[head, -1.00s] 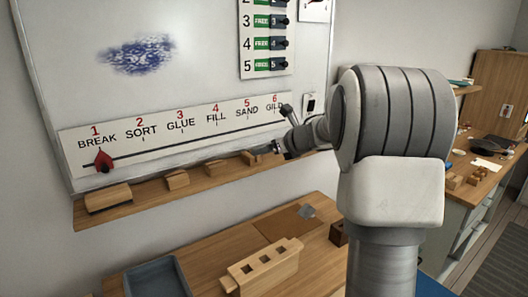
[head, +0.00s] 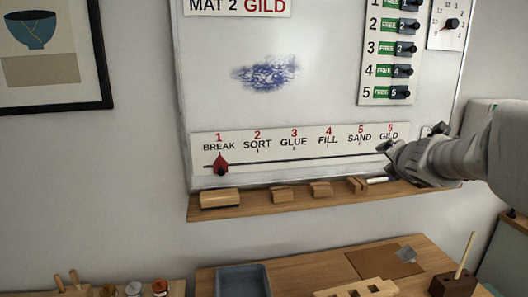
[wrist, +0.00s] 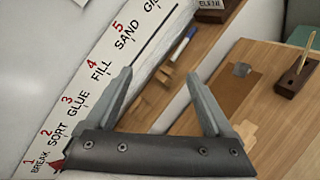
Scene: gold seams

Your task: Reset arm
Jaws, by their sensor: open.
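My gripper (wrist: 165,105) is open and empty in the wrist view, with its two grey fingers spread apart. In the head view my gripper (head: 388,148) is at the right, in front of the GILD end of the step strip (head: 305,167) on the whiteboard. I cannot tell from the head view how far it is from the board. The red pointer (head: 221,164) on the strip is at 1 BREAK. It also shows in the wrist view (wrist: 57,165), partly cut off by my gripper.
A wooden ledge (head: 290,206) under the board holds several wooden blocks and a marker (head: 377,180). Below is a table with a grey-blue tray (head: 243,281), a slotted wooden block (head: 360,289) and a dark holder (head: 453,285) with a stick. A framed bowl picture (head: 42,50) hangs at left.

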